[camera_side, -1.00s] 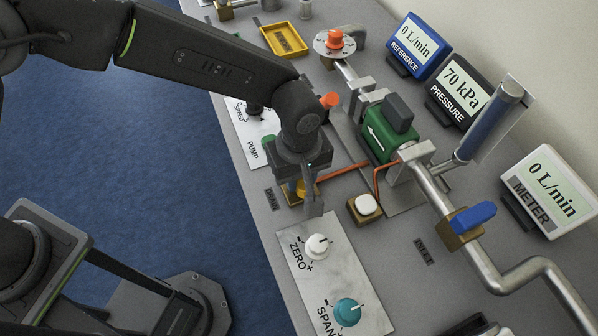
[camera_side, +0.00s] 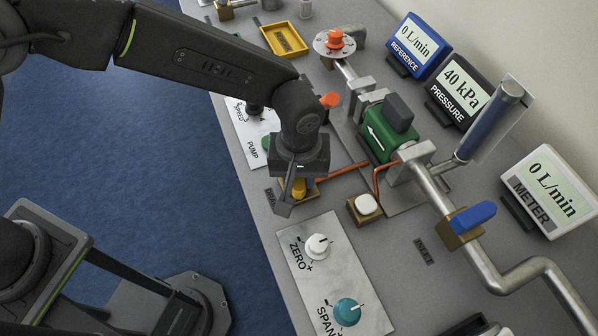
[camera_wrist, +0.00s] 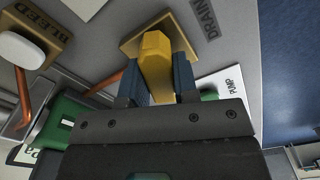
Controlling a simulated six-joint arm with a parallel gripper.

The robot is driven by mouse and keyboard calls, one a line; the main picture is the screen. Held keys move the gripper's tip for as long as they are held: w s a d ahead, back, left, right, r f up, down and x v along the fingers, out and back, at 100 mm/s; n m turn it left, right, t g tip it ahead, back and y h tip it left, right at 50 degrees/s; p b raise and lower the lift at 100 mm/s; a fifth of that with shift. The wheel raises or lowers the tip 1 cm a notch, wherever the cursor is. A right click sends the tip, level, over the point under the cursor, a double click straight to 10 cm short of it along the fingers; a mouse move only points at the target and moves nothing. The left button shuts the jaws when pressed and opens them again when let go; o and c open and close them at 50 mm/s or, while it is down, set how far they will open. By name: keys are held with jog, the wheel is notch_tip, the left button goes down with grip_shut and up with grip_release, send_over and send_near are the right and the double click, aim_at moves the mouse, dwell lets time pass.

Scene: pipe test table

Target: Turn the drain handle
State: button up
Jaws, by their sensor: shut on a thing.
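The yellow drain handle (camera_wrist: 156,64) stands on its brass block (camera_wrist: 130,46) beside the DRAIN label (camera_wrist: 203,20) in the wrist view. My gripper (camera_wrist: 160,78) is shut on this handle, with one dark finger on each side of it. In the side view, my gripper (camera_side: 290,200) points down over the drain valve, and a little of the yellow handle (camera_side: 299,188) shows beside the finger. The pressure display (camera_side: 462,88) reads 40 kPa. The rest of the valve is mostly hidden behind my gripper in the side view.
A white-capped bleed valve (camera_side: 366,205) is close on the right. The zero knob (camera_side: 317,246) and span knob (camera_side: 347,311) are nearer the camera. The green meter body (camera_side: 383,138) and a blue-handled inlet valve (camera_side: 472,217) lie to the right.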

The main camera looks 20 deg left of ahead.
jog(key=m, duration=1.3)
jog(key=shift+r, duration=0.1)
dwell(0.6)
jog(key=o, duration=0.9)
notch_tip(320, 180, up, 14)
jog(key=shift+f, duration=0.1)
jog(key=shift+a, duration=0.1)
